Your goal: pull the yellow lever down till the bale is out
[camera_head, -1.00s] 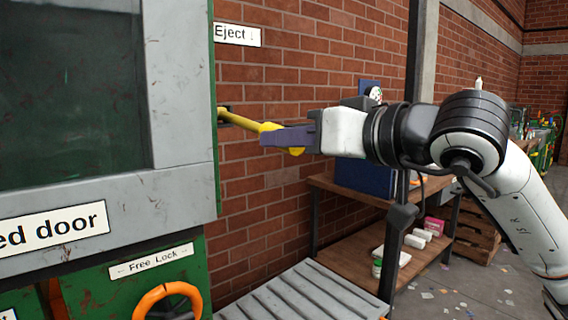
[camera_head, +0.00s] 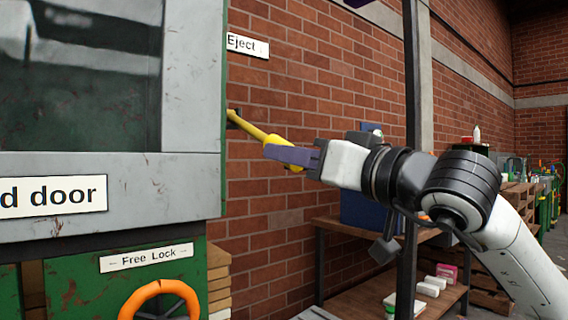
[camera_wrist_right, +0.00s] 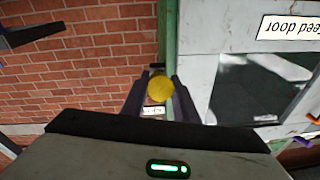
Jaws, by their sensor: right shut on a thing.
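The yellow lever (camera_head: 251,129) sticks out from the right side of the green and grey baler (camera_head: 197,185), slanting down to the right. My right gripper (camera_head: 287,156) is shut on its yellow knob end. In the right wrist view the round yellow knob (camera_wrist_right: 160,90) sits between the two dark fingers. No bale can be made out for sure. My left gripper is not in view.
An orange wheel (camera_head: 160,300) sits under the "Free Lock" sign (camera_head: 150,257). A wooden shelf (camera_head: 345,285) with small boxes and a dark post (camera_head: 411,120) stand near my right arm. Brick wall lies behind the lever.

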